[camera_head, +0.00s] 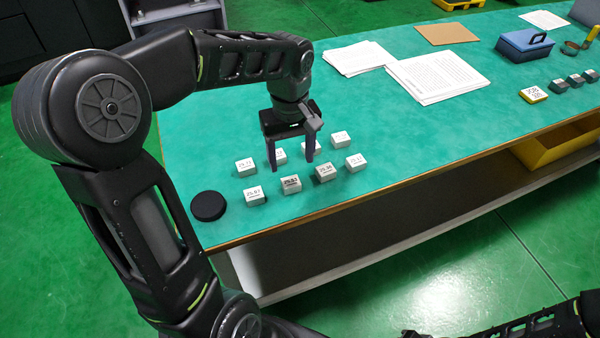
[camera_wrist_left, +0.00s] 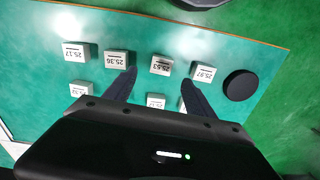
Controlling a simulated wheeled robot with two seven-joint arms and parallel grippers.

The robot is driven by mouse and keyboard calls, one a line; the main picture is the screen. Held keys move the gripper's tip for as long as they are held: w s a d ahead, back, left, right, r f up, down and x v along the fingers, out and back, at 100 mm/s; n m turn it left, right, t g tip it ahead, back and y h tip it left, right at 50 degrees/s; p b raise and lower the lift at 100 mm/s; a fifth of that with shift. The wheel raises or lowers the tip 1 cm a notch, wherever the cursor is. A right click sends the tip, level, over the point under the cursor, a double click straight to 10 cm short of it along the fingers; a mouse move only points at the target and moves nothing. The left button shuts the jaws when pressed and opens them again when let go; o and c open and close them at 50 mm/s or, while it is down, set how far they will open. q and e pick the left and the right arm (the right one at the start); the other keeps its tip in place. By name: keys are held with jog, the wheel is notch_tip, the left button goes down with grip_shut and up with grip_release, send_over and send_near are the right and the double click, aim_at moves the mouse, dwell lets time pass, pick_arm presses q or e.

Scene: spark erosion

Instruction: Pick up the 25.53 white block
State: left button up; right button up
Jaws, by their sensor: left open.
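The 25.53 white block (camera_head: 291,184) stands in the front row of small white blocks on the green table, second from the left. In the left wrist view the 25.53 block (camera_wrist_left: 161,65) shows its label upside down, beyond and roughly between the fingertips. My left gripper (camera_head: 291,165) is open and empty, pointing down over the blocks, slightly behind the 25.53 block in the head view. Its two dark fingers (camera_wrist_left: 158,77) also show in the left wrist view. I cannot tell the exact fingertip height. My right gripper is out of view.
The 25.97 block (camera_head: 254,196) and 25.36 block (camera_head: 326,172) flank it. The back row, including a block (camera_head: 246,167), is close behind. A black disc (camera_head: 208,206) lies near the front edge. Papers (camera_head: 437,76) lie farther back; the table's middle is clear.

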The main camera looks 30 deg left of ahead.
aim_at(291, 181)
pick_arm(q)
jog(key=shift+s+r, duration=0.1)
jog(key=shift+s, duration=0.2)
jog(key=shift+w+f, duration=0.1)
jog(key=shift+f, duration=1.3)
notch_tip(291, 181, down, 5)
jog(key=shift+f, duration=0.1)
jog(key=shift+c, duration=0.3)
grip_shut()
